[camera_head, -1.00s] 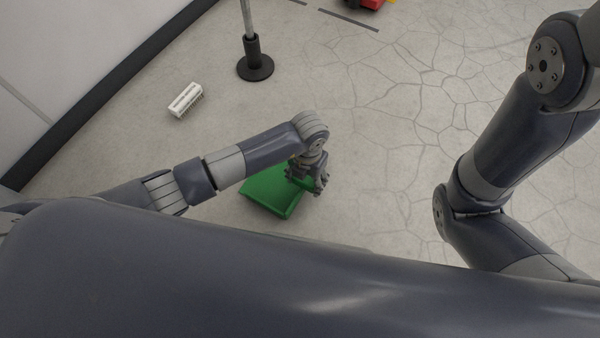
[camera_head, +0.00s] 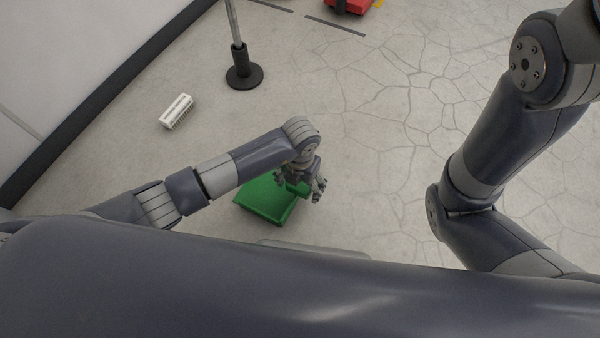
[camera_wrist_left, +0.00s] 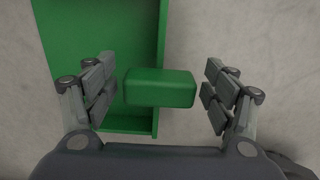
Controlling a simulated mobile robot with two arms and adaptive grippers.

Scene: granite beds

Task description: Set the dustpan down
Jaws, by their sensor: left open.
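The green dustpan (camera_head: 268,201) rests on the floor, partly under my left arm and hand. In the left wrist view its broad pan (camera_wrist_left: 95,35) is at the upper left and its block-like handle (camera_wrist_left: 160,88) is in the middle. My left gripper (camera_head: 300,187) is open around the handle. In the wrist view its fingers (camera_wrist_left: 160,75) stand on either side of the handle, with a gap on each side. My right arm (camera_head: 485,155) is at the right in the head view, but its gripper is not in view.
A white slotted block (camera_head: 176,111) lies on the floor at the left. A post with a black round base (camera_head: 244,77) stands beyond it. A red object (camera_head: 347,5) is at the top edge. A wall (camera_head: 70,70) runs along the left. The cracked floor to the right is clear.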

